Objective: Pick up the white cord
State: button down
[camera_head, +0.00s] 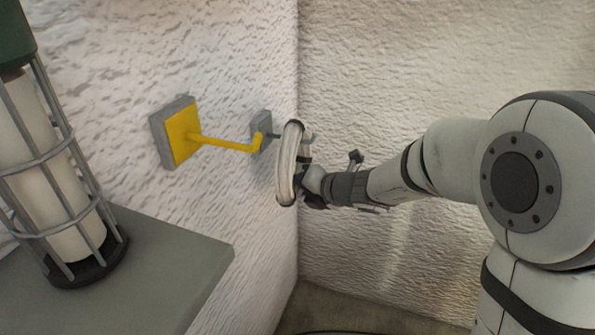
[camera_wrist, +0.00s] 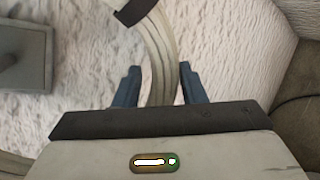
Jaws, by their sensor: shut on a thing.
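The white cord (camera_head: 289,160) is a coiled ring, seen nearly edge-on in front of the left wall near the corner. My gripper (camera_head: 303,178) is at its right side, shut on the coil. In the wrist view, a strand of the cord (camera_wrist: 160,60) passes between the two dark blue fingers of my gripper (camera_wrist: 158,85). A dark band wraps the cord above the fingers. A small grey wall plate (camera_head: 261,131) with a short dark peg is just behind the coil; I cannot tell whether the coil touches the peg.
A yellow hooked rod (camera_head: 225,143) sticks out from a yellow and grey plate (camera_head: 181,133) left of the coil. A caged lamp (camera_head: 50,170) stands on a grey shelf (camera_head: 170,265) at the left. A rough wall (camera_head: 420,65) closes the right side.

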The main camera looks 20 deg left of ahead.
aim_at(300, 161)
jog(key=shift+s+d+r+p, duration=0.2)
jog(key=shift+d+r+p, duration=0.1)
jog(key=shift+r+p, duration=0.2)
notch_tip(300, 161, up, 6)
jog(key=p, duration=0.3)
jog(key=shift+r+p, duration=0.15)
jog(key=shift+p, duration=0.2)
jog(key=s+d+p, duration=0.1)
jog(key=s+d, duration=0.4)
jog(key=d, duration=0.3)
jog(key=s+d+p, duration=0.2)
jog(key=s+d, duration=0.3)
jog(key=d, duration=0.3)
jog(key=shift+s, duration=0.2)
jog(key=shift+w+d, duration=0.1)
jog(key=shift+d, duration=0.05)
